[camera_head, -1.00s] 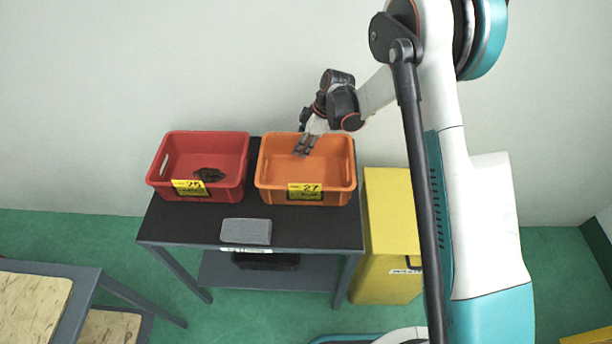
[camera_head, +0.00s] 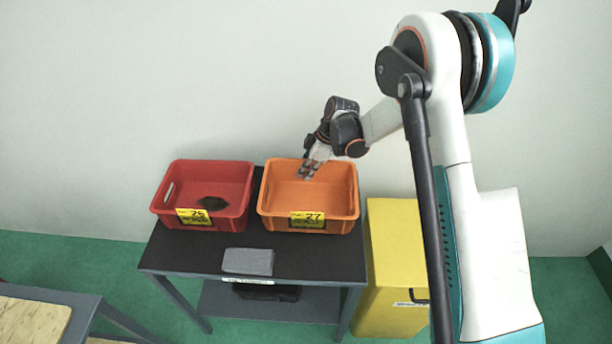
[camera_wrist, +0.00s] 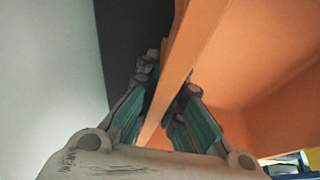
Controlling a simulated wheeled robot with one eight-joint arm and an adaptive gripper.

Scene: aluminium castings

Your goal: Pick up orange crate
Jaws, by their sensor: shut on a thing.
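The orange crate (camera_head: 333,212) stands upright on the right part of a dark-topped table, with a yellow label marked 27 on its front. It looks empty in the head view. My gripper (camera_head: 309,170) is at the crate's back wall, pointing down. In the wrist view the orange rim (camera_wrist: 184,62) runs between the two fingers of my gripper (camera_wrist: 168,100), which are shut on it. The crate's inside shows to the right of the rim there. The fingertips are partly hidden by the rim.
A red crate (camera_head: 240,212) with a dark part (camera_head: 212,203) in it stands just left. A grey block (camera_head: 248,262) lies at the front of the table (camera_head: 330,262). A yellow bin (camera_head: 395,245) stands at right. A pale wall is close behind.

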